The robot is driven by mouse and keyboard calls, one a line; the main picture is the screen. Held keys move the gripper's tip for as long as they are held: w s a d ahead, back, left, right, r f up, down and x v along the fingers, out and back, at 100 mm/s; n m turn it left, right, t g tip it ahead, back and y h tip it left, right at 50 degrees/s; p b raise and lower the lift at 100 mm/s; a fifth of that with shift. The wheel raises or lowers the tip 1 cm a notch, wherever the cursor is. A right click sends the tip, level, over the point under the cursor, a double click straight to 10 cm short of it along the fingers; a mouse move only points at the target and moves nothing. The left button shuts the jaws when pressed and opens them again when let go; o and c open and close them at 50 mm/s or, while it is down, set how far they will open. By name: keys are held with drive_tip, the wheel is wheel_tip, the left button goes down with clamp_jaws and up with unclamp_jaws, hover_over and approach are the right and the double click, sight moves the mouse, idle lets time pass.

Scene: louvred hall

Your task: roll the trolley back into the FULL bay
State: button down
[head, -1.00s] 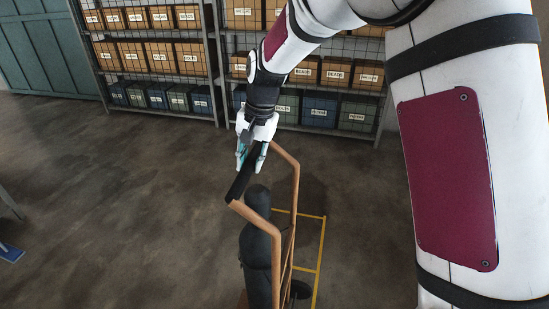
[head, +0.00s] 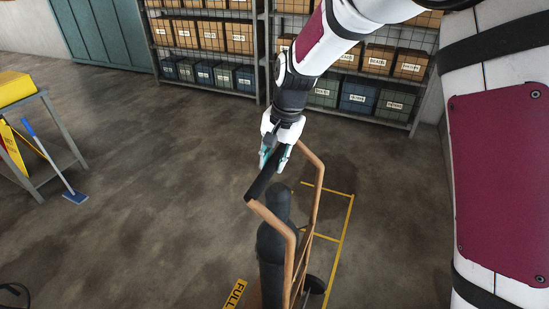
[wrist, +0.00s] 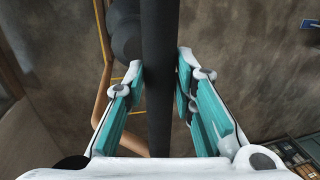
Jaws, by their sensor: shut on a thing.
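The trolley (head: 291,247) has a copper-coloured tube frame and a black grip bar across its top. It carries a dark cylinder (head: 271,249) with a rounded top; the foot of the trolley is cut off by the bottom edge. My gripper (head: 274,158) is shut on the black grip bar (head: 262,182). In the wrist view the bar (wrist: 159,80) runs between the teal fingers. A yellow FULL label (head: 236,294) shows low, left of the trolley. Yellow bay lines (head: 343,232) lie on the floor behind and right of the trolley.
Shelves with boxes (head: 213,38) and a green cabinet (head: 103,40) line the back. At left stand a table (head: 61,135) with a yellow case (head: 14,88), a yellow sign (head: 14,150) and a blue broom (head: 75,198). The floor between these and the trolley is clear.

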drive_tip(key=shift+s, duration=0.25)
drive_tip(key=c, duration=1.3)
unclamp_jaws()
drive_tip(key=shift+c, duration=0.2)
drive_tip(key=shift+w+r, duration=0.1)
drive_tip(key=shift+r, duration=0.1)
wheel_tip(320, 180, up, 11)
drive_tip(key=s+d, duration=0.1)
drive_tip(key=d, duration=0.1)
drive_tip(key=shift+r, duration=0.2)
drive_tip(key=shift+d, duration=0.1)
